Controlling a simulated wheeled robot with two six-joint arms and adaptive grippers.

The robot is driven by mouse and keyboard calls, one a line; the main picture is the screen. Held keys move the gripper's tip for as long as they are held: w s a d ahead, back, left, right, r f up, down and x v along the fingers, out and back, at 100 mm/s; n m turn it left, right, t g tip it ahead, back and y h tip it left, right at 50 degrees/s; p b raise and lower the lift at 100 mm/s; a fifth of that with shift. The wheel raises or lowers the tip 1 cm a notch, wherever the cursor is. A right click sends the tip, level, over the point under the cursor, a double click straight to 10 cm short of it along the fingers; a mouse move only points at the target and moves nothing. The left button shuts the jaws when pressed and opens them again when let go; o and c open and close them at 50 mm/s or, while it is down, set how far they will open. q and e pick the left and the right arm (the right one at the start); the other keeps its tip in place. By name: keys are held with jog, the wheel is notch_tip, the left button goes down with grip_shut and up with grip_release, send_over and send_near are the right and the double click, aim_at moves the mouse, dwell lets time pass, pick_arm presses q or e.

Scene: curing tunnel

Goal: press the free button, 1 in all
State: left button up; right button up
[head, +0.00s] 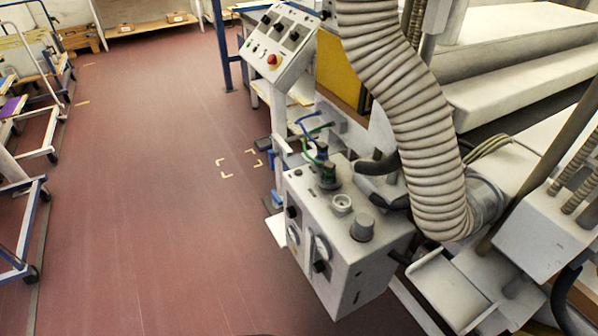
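A tilted grey control panel (278,42) stands at the upper middle of the head view. It carries several black knobs, small buttons and a red mushroom button (273,60) on a yellowish base near its lower right corner. The panel is small in view, and I cannot tell which button is the free one. Neither of my grippers is in view.
A grey box with gauges and knobs (357,270) stands in front of the machine. A thick ribbed hose (400,90) hangs at the right of the panel. Blue-framed trolleys (22,235) stand at the left. The red-brown floor (150,180) between is clear.

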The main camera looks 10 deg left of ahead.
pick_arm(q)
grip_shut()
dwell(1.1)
